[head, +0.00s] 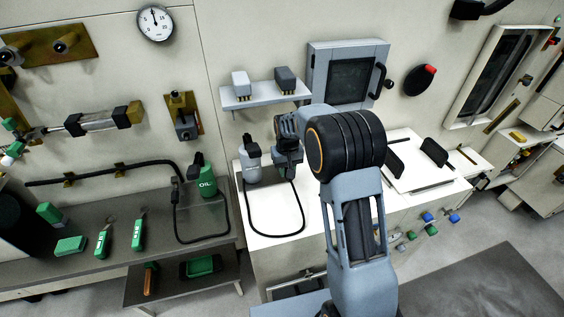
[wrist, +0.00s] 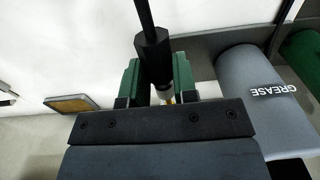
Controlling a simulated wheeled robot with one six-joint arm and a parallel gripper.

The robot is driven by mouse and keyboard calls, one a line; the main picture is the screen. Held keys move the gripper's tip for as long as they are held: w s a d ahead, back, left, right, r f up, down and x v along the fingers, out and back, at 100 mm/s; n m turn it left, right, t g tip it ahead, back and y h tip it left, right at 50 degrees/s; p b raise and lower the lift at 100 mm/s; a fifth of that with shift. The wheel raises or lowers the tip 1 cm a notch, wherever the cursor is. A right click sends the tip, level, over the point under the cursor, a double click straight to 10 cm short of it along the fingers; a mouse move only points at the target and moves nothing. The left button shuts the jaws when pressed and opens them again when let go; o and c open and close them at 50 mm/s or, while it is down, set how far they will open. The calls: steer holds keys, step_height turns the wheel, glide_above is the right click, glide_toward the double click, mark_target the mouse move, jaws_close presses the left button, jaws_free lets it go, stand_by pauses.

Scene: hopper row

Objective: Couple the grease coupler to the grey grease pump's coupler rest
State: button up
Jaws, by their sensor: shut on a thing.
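The grey grease pump (head: 252,166) stands upright on the white counter, left of my gripper (head: 288,162). In the wrist view the pump (wrist: 250,85) is a grey cylinder marked GREASE, to the right of the jaws. My gripper (wrist: 158,88) is shut on the grease coupler (wrist: 152,52), a black cylinder with a black hose at its upper end and a brass-coloured tip between the green jaw pads. The coupler is apart from the pump body. In the head view the hose (head: 272,235) loops over the counter up to my gripper. I cannot make out the coupler rest.
A green OIL pump (head: 207,180) with its own black hose stands on the grey bench to the left. A shelf (head: 262,96) with two grey blocks hangs on the wall behind. The white counter (head: 275,249) is clear inside and in front of the hose loop.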

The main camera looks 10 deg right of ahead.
steer(key=shift+w, duration=0.1)
stand_by(0.6)
steer(key=shift+w+a+p, duration=0.1)
steer(key=shift+w+p, duration=0.25)
steer(key=shift+w, duration=0.9)
steer(key=o, duration=1)
